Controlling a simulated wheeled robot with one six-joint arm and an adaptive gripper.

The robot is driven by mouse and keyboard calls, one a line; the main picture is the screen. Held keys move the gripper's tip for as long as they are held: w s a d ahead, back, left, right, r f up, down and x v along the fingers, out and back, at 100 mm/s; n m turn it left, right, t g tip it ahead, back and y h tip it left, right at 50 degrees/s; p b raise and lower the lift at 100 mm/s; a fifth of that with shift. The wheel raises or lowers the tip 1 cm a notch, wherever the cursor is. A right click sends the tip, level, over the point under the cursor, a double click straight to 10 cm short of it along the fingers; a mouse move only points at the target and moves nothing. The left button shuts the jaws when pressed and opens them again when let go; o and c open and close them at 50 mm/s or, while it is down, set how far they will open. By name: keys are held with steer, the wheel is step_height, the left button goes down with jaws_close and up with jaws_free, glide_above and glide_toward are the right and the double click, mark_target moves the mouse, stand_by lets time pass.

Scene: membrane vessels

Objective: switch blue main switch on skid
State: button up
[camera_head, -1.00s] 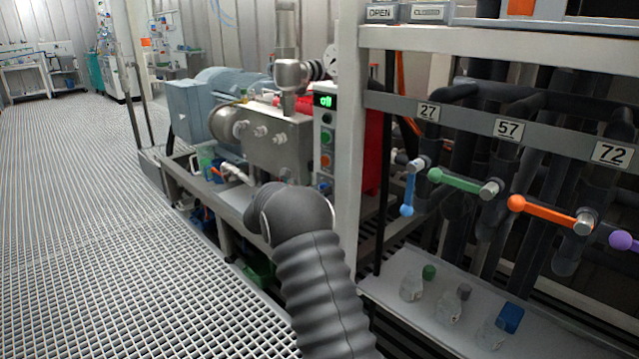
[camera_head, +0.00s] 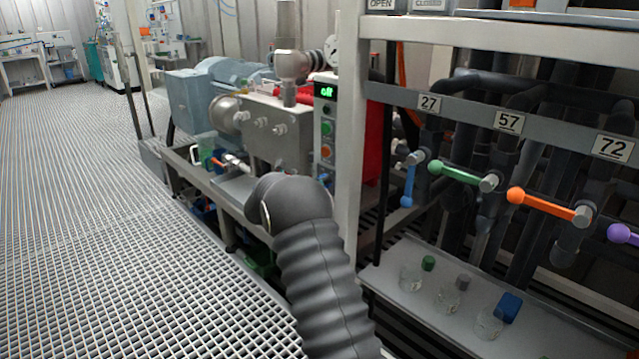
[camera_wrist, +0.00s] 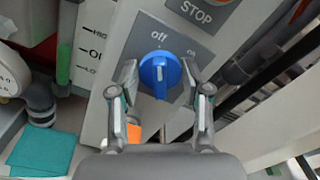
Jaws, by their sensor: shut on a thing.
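The blue main switch (camera_wrist: 159,72) is a round knob with a raised ridge on a grey plate, with "off" above it and "on" to its upper right. The ridge runs roughly up and down in the wrist view, in line with "off". My gripper (camera_wrist: 161,80) has one finger on each side of the knob and is shut on it. In the head view a small part of the blue switch (camera_head: 325,178) shows low on the control panel (camera_head: 326,120). My gripper is hidden there behind my own arm.
The skid carries a blue-grey motor (camera_head: 190,100) and a steel block (camera_head: 275,130). A white post (camera_head: 349,120) stands right of the panel. Further right are coloured valve handles, including a green one (camera_head: 460,176), above a shelf (camera_head: 400,310) with glassware. The grating floor at left is clear.

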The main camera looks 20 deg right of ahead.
steer(key=o, duration=1.1)
steer(key=shift+a, duration=0.1)
steer(key=v, duration=1.1)
steer(key=shift+a, duration=0.4)
steer(key=shift+s, duration=0.1)
